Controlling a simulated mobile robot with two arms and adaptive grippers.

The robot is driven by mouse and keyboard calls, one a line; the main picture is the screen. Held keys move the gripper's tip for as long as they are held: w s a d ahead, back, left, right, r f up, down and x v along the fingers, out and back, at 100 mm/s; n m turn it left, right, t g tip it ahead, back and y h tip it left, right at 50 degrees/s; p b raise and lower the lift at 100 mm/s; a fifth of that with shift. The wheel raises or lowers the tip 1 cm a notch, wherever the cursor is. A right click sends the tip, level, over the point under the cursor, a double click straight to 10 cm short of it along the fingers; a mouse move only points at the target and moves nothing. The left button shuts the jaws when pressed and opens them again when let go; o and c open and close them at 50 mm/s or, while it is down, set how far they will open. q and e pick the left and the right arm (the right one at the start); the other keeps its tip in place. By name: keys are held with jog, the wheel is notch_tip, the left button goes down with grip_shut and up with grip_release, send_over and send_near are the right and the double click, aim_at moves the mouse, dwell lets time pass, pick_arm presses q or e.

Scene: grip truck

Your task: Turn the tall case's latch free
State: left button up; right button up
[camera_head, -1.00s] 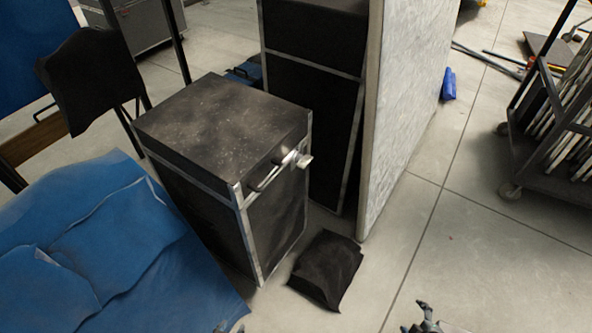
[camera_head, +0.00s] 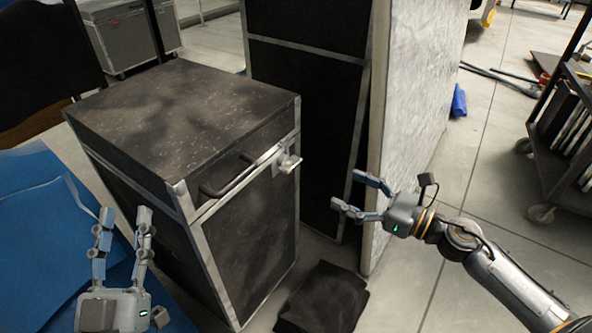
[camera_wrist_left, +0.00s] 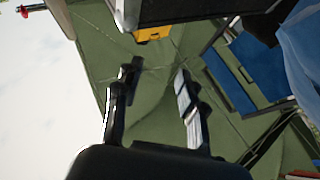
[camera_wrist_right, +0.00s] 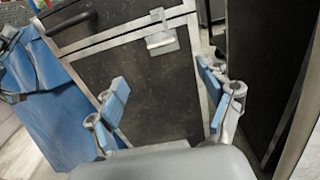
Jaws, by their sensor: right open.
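The tall black case (camera_head: 245,235) with metal edging stands left of centre in the head view. Its silver latch (camera_head: 288,163) is on the front near the lid seam, beside a dark handle (camera_head: 228,176). In the right wrist view the latch (camera_wrist_right: 162,42) is ahead, above the space between the fingers. My right gripper (camera_head: 350,192) is open and empty, to the right of the latch and apart from it. My left gripper (camera_head: 126,214) is raised at the lower left with fingers apart and empty; the left wrist view (camera_wrist_left: 155,80) shows the gap too.
A black bag (camera_head: 322,298) lies on the floor before the case. A tall dark case (camera_head: 312,130) and a pale panel (camera_head: 425,110) stand behind. Blue cloth (camera_head: 45,245) is at the left, a cart (camera_head: 560,150) at the right. Floor at the lower right is open.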

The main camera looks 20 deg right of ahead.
send_near(296, 165)
jog(key=w, duration=0.1)
pick_arm(q)
notch_tip(296, 165, down, 6)
jog(key=w+g+y+p, duration=0.1)
jog(key=g, duration=0.3)
jog(key=shift+w+a, duration=0.25)
jog(key=shift+w, duration=0.1)
pick_arm(e)
jog(key=shift+s+a+x, duration=0.1)
jog(key=shift+a+x, duration=0.05)
jog(key=shift+x, duration=1.85)
jog(key=shift+s+a+x, duration=0.1)
jog(key=shift+x, duration=1.9)
pick_arm(q)
jog(key=shift+f, duration=0.1)
pick_arm(e)
jog(key=c, duration=1.2)
